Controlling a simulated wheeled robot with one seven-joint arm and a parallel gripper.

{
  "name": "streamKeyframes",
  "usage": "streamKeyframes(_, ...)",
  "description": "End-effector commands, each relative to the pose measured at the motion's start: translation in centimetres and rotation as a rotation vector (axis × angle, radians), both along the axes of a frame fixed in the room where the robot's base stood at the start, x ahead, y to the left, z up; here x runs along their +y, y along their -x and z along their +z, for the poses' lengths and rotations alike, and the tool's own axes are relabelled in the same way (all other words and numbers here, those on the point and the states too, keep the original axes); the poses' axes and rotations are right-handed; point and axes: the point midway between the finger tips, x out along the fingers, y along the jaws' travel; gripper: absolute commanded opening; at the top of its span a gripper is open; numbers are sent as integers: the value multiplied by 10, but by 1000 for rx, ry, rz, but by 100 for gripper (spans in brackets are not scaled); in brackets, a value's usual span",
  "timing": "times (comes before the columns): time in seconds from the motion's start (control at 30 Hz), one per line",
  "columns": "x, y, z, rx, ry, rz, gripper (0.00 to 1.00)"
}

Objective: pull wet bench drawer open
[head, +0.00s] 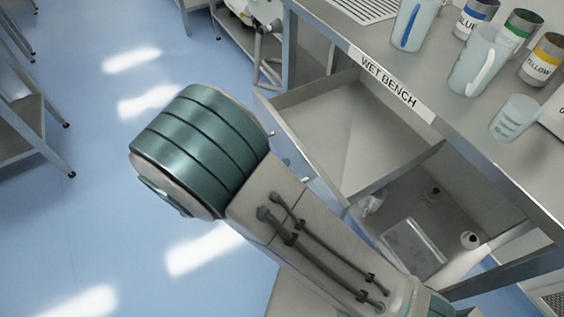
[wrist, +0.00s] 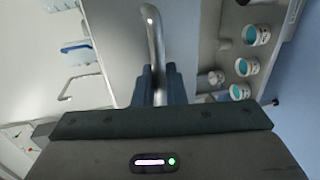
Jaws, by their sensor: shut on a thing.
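The wet bench (head: 460,130) stands at the right of the head view, with a "WET BENCH" label (head: 391,84) on its front edge. Its grey drawer (head: 335,125) is pulled out below the label, and its bare inside shows. In the wrist view, my gripper (wrist: 159,85) has its two dark blue fingers shut on the drawer's curved metal handle (wrist: 152,35). The grey drawer front (wrist: 115,30) lies behind the handle. In the head view my arm hides the gripper and the handle.
Cups, jugs and labelled cans (head: 540,60) stand on the bench top. A lower shelf (head: 465,215) under the drawer holds small items. Blue floor (head: 90,200) is clear at the left, with a metal rack (head: 30,120) at the far left.

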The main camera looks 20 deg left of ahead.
Motion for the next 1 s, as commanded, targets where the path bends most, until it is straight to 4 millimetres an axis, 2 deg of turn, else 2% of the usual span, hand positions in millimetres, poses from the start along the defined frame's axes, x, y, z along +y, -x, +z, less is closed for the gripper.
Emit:
streamKeyframes(0.03, 4, -1, 2, -5, -9, 10, 0)
streamKeyframes(0.4, 2, 1, 5, -9, -14, 8, 0)
streamKeyframes(0.43, 2, 1, 5, -8, -14, 7, 19)
streamKeyframes(0.47, 2, 1, 5, -8, -14, 7, 25)
streamKeyframes(0.77, 1, 3, 3, -5, -10, 4, 25)
streamKeyframes(0.87, 6, 8, 5, -6, -10, 6, 25)
streamKeyframes(1.0, 22, 25, 10, -6, -11, 7, 25)
